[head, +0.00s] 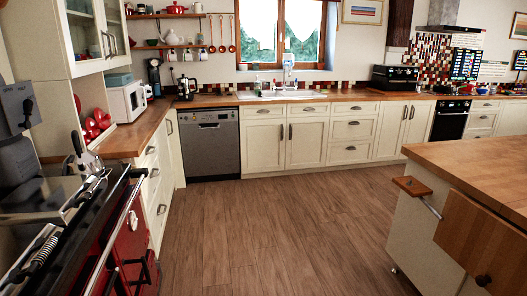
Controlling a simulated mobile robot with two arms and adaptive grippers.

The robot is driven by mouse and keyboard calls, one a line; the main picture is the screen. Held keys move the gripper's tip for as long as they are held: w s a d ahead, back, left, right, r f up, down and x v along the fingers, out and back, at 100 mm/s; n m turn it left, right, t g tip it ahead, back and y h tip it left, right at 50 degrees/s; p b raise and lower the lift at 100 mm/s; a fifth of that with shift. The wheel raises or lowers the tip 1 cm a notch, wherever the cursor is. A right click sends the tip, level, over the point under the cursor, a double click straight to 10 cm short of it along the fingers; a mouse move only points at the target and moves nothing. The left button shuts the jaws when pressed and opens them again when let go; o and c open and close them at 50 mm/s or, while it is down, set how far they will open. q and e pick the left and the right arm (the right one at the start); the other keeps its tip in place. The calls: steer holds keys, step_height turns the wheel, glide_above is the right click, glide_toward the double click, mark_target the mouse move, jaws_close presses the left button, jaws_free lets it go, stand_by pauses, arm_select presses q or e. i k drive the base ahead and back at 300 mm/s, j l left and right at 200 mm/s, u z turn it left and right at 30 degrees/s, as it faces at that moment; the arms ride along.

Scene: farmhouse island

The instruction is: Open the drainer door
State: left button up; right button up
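No door in the head view is marked as the drainer door, so I cannot tell which one it is. A glass-fronted wall cabinet (85,30) hangs at the upper left, with its doors shut and bar handles near their meeting edges. A sink (275,94) is set in the back counter under the window. Below it, the pale cupboard doors (300,146) are shut, with dark handles. A grey dishwasher (211,145) left of them has its front shut. Neither of my grippers shows in this view.
The wooden floor (270,240) is clear in the middle. A red and black range (130,245) stands close on the left. A wood-topped island (480,165) stands on the right. A white microwave (126,101) sits on the left counter.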

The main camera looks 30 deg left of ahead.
mark_target(262, 142)
steer(key=i+u, duration=0.1)
steer(key=u, duration=0.4)
steer(key=i, duration=5.6)
